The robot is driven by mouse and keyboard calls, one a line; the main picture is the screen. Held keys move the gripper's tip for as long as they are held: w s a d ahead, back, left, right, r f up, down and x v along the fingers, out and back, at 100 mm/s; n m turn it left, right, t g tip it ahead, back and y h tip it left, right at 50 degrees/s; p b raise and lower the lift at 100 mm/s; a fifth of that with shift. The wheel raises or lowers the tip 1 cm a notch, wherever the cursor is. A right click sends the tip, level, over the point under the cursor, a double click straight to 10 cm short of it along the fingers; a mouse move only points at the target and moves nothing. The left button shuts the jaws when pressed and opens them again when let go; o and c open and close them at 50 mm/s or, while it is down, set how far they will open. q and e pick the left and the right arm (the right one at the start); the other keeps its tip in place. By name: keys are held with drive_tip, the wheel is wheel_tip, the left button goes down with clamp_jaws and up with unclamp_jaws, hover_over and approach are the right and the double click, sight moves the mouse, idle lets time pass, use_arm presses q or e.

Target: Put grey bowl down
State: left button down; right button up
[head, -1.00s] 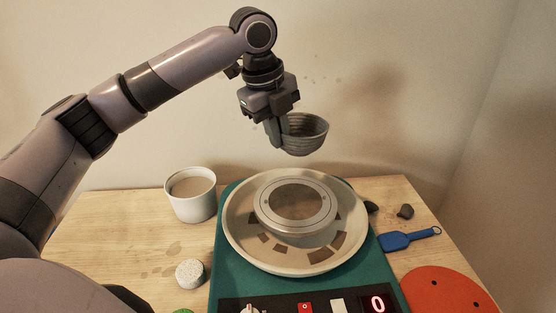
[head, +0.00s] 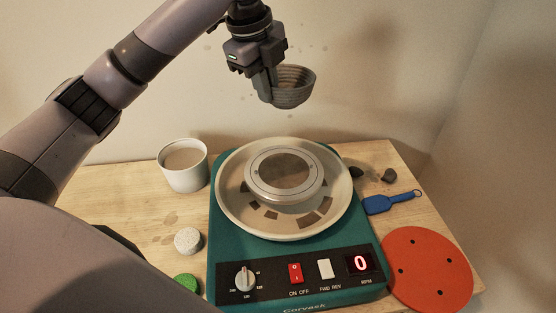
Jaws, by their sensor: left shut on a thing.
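The grey bowl (head: 294,88) is ribbed and held upright in the air, above and behind the pottery wheel. My left gripper (head: 268,92) is shut on the bowl's left wall, pointing down. The wheel has a teal base, a cream splash pan (head: 228,203) and a round grey wheel head (head: 284,172) in its middle. The wheel head is bare apart from a brownish disc area at its centre. My right gripper is not in view.
A white cup of cloudy liquid (head: 184,178) stands left of the wheel. A speckled sponge (head: 187,240) and a green disc (head: 187,282) lie at front left. A blue tool (head: 388,203), dark lumps (head: 389,175) and an orange bat (head: 430,270) lie at right. The wheel's display reads 0.

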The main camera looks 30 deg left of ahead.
use_arm(q)
wheel_tip(320, 180, down, 19)
idle(0.4)
drive_tip(key=c, duration=1.2)
unclamp_jaws()
drive_tip(key=shift+f, duration=0.1)
drive_tip(key=v, duration=1.2)
